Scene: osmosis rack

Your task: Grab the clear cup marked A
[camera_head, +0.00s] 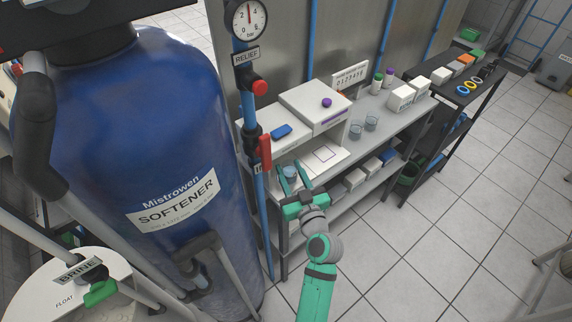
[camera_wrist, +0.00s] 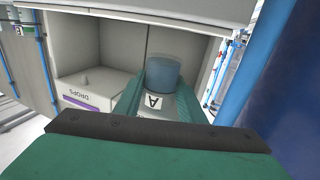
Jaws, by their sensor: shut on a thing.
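The clear cup marked A (camera_wrist: 162,76) sits between the two fingers of my gripper (camera_wrist: 157,98), with bluish contents and a white label showing an inverted letter A. My gripper is shut on the cup. In the head view the cup (camera_head: 290,171) shows small between the fingertips of my gripper (camera_head: 291,179), at the left end of the grey bench (camera_head: 384,125). Whether its base touches the bench is hidden. Two other clear cups, one (camera_head: 356,131) and another (camera_head: 371,123), stand farther right on the bench.
A large blue softener tank (camera_head: 130,120) and a blue pipe with a red valve handle (camera_head: 265,151) stand close on the left. White boxes (camera_head: 316,104) sit behind the cup. A dark shelf (camera_head: 450,95) stands farther right. The tiled floor (camera_head: 450,220) is clear.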

